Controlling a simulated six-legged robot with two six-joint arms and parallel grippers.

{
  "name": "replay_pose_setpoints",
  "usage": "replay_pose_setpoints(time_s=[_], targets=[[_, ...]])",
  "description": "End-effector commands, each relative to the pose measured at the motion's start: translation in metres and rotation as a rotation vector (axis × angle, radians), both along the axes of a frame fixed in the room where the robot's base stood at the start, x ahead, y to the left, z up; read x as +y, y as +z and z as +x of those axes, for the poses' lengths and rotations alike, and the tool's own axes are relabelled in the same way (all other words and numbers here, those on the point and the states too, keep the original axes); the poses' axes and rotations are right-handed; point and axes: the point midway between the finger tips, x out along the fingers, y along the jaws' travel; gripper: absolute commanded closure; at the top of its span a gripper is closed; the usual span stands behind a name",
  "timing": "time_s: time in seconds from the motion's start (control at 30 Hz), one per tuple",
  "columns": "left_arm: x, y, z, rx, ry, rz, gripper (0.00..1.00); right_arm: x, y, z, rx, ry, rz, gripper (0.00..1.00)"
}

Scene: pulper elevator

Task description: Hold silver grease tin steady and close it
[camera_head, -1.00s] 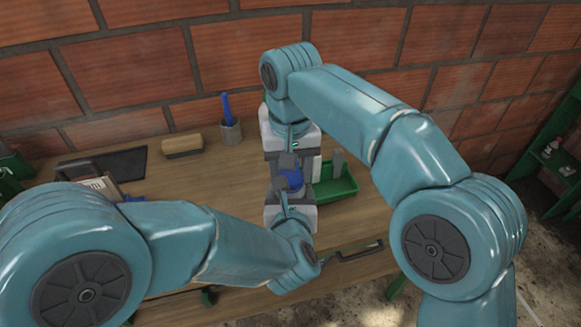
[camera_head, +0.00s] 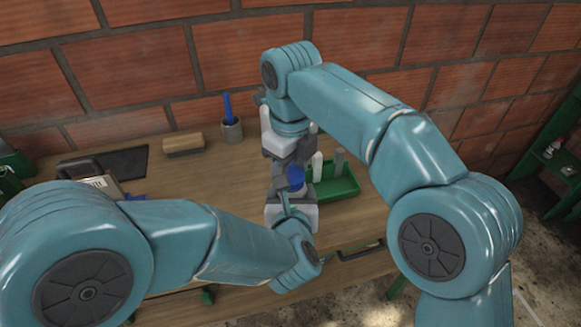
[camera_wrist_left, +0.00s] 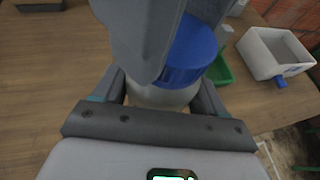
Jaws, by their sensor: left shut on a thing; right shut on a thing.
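The silver grease tin (camera_wrist_left: 160,97) is between the fingers of my left gripper (camera_wrist_left: 160,98), which is shut on its pale body. The tin's blue lid (camera_wrist_left: 193,52) sits over the body; it also shows in the head view (camera_head: 297,177). My right gripper (camera_head: 293,168) is above the tin, shut on the lid, with its grey fingers covering part of it in the left wrist view (camera_wrist_left: 150,40). I cannot tell whether the lid is fully seated. In the head view most of the tin body is hidden by the grippers.
A green tray (camera_head: 335,190) stands just right of the tin. A grey cup (camera_head: 232,132) with a blue-handled tool and a wooden-topped brush (camera_head: 183,145) are at the back. A pale open box (camera_wrist_left: 275,52) stands at right in the left wrist view. Bare wood (camera_head: 205,185) lies left of the grippers.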

Motion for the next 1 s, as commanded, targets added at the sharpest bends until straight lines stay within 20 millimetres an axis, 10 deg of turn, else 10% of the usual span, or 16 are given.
replay_pose_setpoints(time_s=[0.4,0.43,0.5,1.0], targets=[[0.000,0.000,0.000,0.000,0.000,0.000,1.00,0.000,0.001,0.001,-0.002,-0.117,0.001,0.80],[0.000,0.000,0.000,0.000,0.000,0.000,1.00,0.000,0.001,0.001,-0.002,-0.117,0.001,0.45],[0.000,0.000,0.000,0.000,0.000,0.000,1.00,0.000,0.001,0.001,-0.002,-0.117,0.001,0.23],[0.000,0.001,0.000,-0.002,0.000,-0.001,1.00,0.000,0.027,0.001,-0.004,-0.116,0.003,0.23]])
